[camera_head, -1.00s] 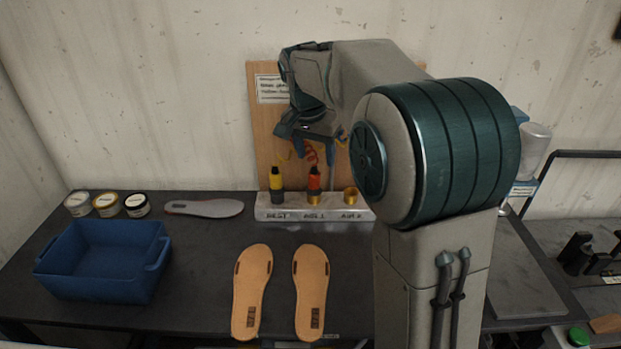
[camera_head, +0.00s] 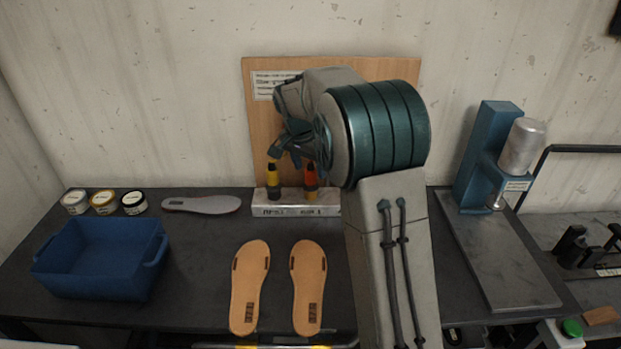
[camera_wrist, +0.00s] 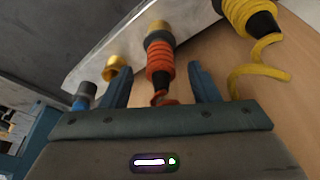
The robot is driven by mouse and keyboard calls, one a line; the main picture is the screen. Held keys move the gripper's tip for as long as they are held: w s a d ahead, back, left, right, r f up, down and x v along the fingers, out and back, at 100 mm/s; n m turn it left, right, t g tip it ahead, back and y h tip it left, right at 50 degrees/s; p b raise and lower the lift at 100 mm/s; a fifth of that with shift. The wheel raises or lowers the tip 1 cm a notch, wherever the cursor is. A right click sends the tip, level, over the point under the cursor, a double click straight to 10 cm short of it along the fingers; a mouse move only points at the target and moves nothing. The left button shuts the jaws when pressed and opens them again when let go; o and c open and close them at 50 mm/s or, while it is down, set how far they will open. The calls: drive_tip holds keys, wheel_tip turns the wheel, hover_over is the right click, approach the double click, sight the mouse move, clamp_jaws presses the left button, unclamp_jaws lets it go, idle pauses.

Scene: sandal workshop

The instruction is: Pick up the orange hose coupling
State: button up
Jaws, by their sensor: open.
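The orange hose coupling (camera_head: 310,180) stands upright in the pale labelled rack (camera_head: 272,209) at the back of the bench, right of a yellow coupling (camera_head: 273,178). In the wrist view the orange coupling (camera_wrist: 160,62) has ribbed orange sides, a dark collar and an orange coiled hose at its near end. My gripper (camera_head: 289,158) is open above the rack. In the wrist view its fingers (camera_wrist: 160,84) lie on either side of the line of the orange coupling, with a gap showing on both sides. The coupling's near end and coil reach between them.
The yellow coupling (camera_wrist: 250,14) and its coil are close to the right finger. An empty brass fitting (camera_wrist: 117,64) is near the left finger. A wooden board (camera_head: 262,125) stands behind the rack. Two tan soles (camera_head: 249,288) and a blue bin (camera_head: 98,280) occupy the bench.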

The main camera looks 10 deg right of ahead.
drive_tip(key=x, duration=0.4)
drive_tip(key=shift+w+f+p, duration=0.1)
drive_tip(key=shift+f+p, duration=0.1)
drive_tip(key=shift+p, duration=0.15)
drive_tip(key=c, duration=1.1)
wheel_tip(320, 180, up, 10)
drive_tip(key=shift+r+b, duration=0.1)
drive_tip(key=shift+b, duration=0.2)
drive_tip(key=shift+r+p, duration=1.3)
drive_tip(key=shift+r, duration=0.15)
